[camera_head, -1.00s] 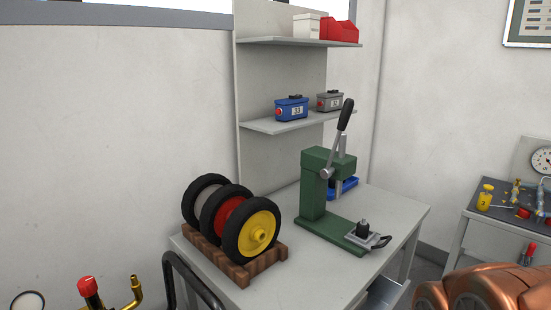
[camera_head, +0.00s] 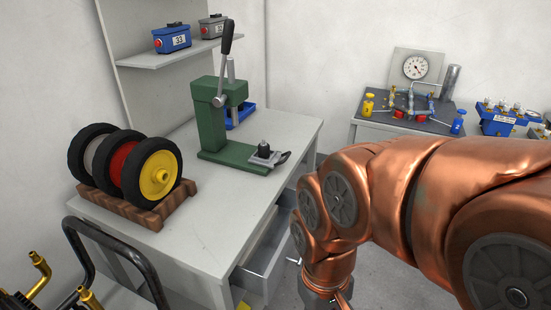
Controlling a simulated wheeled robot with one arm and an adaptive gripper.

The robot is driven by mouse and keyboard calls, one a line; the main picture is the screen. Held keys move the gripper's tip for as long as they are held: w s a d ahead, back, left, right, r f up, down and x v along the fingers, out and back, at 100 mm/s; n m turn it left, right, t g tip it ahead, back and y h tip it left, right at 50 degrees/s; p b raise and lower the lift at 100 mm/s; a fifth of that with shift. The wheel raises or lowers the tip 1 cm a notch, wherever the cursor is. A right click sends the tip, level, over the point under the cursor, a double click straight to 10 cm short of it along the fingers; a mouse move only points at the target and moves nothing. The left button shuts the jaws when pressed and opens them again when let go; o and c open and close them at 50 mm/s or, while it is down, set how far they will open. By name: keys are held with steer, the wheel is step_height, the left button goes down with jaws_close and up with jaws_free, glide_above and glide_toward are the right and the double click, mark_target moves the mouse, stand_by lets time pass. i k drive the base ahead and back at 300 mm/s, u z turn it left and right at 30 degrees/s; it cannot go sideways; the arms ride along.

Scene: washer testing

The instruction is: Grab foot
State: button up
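I cannot pick out a foot for certain in this view. A green press (camera_head: 212,125) with a black-handled lever stands on the grey workbench (camera_head: 205,240). On the front end of its base is a small metal fixture (camera_head: 265,154) with a dark piece on top and a dark handle at its side. My copper-coloured arm reaches in from the right and bends down in front of the bench's right side. My gripper is not visible; the arm runs toward the bottom edge.
Wheels with black tyres (camera_head: 160,174) stand in a wooden rack (camera_head: 135,208) on the bench. A drawer (camera_head: 268,245) under the bench is open. A black tubular handle (camera_head: 110,245) is at lower left. A second table (camera_head: 380,131) at the back holds a gauge panel (camera_head: 415,68) and valves.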

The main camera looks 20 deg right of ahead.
mark_target(263, 153)
steer(key=z, duration=0.2)
steer(key=i, duration=0.45)
steer(key=u, duration=1.15)
